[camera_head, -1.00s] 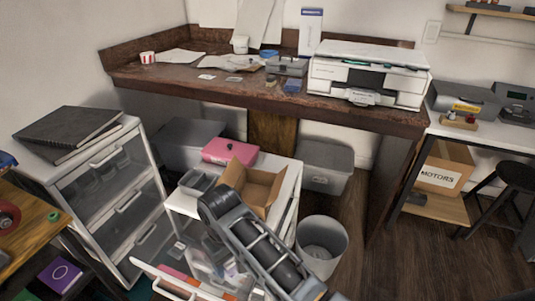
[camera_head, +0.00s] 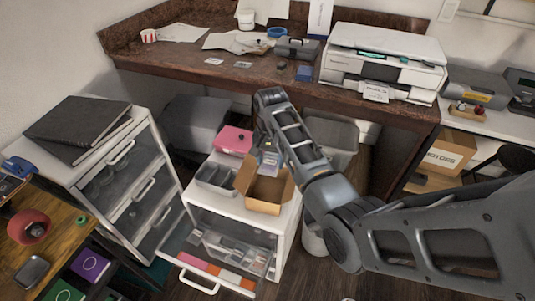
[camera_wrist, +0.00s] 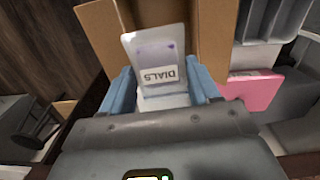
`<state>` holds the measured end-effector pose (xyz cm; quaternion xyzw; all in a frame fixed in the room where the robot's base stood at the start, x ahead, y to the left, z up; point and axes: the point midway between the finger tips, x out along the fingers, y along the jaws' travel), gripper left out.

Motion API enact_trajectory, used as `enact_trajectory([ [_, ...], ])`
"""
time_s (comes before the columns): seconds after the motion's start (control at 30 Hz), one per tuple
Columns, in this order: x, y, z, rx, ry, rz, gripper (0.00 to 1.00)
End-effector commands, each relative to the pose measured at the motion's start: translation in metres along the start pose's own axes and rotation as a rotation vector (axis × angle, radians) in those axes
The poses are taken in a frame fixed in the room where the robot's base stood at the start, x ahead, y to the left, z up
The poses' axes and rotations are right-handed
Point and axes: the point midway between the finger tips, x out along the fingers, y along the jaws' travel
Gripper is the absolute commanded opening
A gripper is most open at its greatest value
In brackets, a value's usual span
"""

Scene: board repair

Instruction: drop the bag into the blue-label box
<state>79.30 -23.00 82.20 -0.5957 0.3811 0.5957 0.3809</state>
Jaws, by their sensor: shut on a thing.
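In the head view the bag (camera_head: 268,162) shows small beside my forearm, just above and behind the open cardboard box (camera_head: 268,198). The box stands on the white drawer unit with its flaps up. In the wrist view the box's brown wall (camera_wrist: 213,35) lies beyond the bag. I see no blue label on the sides that show. My gripper in the head view is mostly hidden by my arm.
A grey tray (camera_head: 215,177) and a pink box (camera_head: 233,139) sit close left of the cardboard box. An open drawer (camera_head: 205,283) juts out below. The desk (camera_head: 180,85) with a printer (camera_head: 385,65) stands behind. A bin (camera_head: 313,240) is partly hidden by my arm.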

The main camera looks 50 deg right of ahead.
Motion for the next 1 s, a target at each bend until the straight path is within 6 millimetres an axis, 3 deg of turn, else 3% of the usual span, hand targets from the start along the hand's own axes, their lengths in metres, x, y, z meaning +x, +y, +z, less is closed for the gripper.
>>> enact_trajectory([
  [1.0,0.077,0.0,0.001,-0.003,0.0,0.0,0.31],
])
